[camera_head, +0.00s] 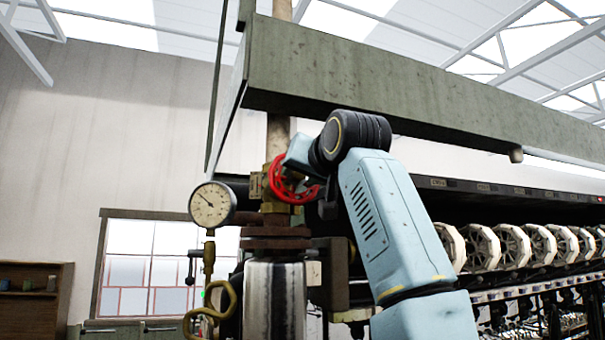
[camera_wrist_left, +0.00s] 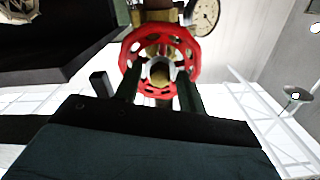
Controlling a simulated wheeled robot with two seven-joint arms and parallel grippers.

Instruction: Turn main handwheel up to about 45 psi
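The red main handwheel (camera_head: 287,184) sits on a brass valve on the vertical pipe, partly covered by my left wrist in the head view. My left gripper (camera_wrist_left: 160,90) is right at the wheel. In the left wrist view its two dark fingers stand apart, in line with the lower left and lower right of the red wheel (camera_wrist_left: 162,35), with the hub between them. I cannot tell whether they touch the rim. The round pressure gauge (camera_head: 212,204) is left of the valve; its needle points to the upper left, and its numbers are too small to read. My right gripper is out of view.
A heavy grey-green beam (camera_head: 400,88) runs above my arm. A yellow looped handle (camera_head: 209,305) and a shiny cylinder (camera_head: 275,300) are below the valve. A row of white reels (camera_head: 512,245) is at the right. A wooden shelf (camera_head: 37,300) stands far left.

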